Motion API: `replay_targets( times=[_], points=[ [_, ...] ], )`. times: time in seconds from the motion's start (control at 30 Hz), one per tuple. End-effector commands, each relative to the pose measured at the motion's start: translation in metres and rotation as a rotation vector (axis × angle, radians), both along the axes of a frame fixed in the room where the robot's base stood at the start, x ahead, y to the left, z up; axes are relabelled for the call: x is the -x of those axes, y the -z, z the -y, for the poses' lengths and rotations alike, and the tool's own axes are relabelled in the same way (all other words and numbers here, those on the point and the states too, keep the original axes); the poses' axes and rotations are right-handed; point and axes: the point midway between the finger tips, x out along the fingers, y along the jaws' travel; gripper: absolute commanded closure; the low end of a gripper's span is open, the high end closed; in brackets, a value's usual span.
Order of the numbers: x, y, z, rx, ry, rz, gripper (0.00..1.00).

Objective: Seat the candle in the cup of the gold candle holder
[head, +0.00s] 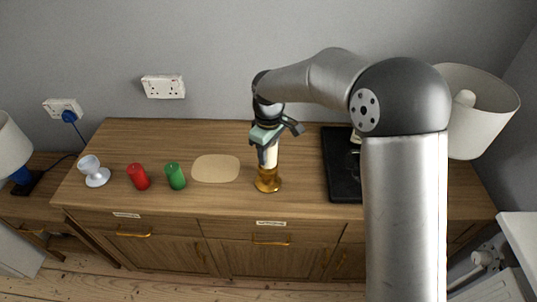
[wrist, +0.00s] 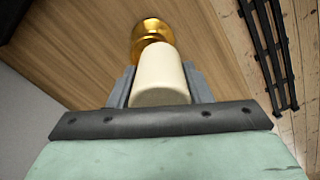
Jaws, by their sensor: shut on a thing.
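A cream candle (head: 270,156) is held upright in my gripper (head: 268,148). In the wrist view the candle (wrist: 162,70) lies between the two grey fingers of my gripper (wrist: 159,84), which are shut on it. The gold candle holder (head: 268,183) stands on the wooden sideboard directly below the candle. In the wrist view the holder (wrist: 147,30) shows just past the candle's far end. The candle's lower end meets or overlaps the top of the holder in both views. The cup's inside is hidden, so I cannot tell if the candle is in it.
A beige oval mat (head: 215,168) lies beside the gold holder. A black tray (head: 341,170) lies to the right.

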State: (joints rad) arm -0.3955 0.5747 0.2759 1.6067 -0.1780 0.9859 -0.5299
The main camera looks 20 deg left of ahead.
Motion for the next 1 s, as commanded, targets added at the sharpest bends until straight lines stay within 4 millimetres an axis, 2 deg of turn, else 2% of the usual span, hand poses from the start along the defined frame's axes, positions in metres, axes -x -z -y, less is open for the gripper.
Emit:
replay_targets(
  times=[0.1, 0.3, 0.5, 0.9, 0.93, 1.0],
  points=[
    [-0.01, 0.011, -0.004, 0.0, 0.0, 0.001, 0.82],
    [-0.018, 0.022, -0.006, 0.001, 0.0, 0.0, 0.82],
    [-0.018, 0.05, -0.007, 0.001, -0.001, 0.0, 0.82],
    [-0.018, 0.058, -0.007, 0.0, 0.0, 0.002, 0.82],
    [-0.018, 0.057, -0.006, -0.001, 0.0, 0.001, 0.5],
    [-0.018, 0.057, -0.006, -0.001, 0.0, 0.001, 0.33]
  ],
)
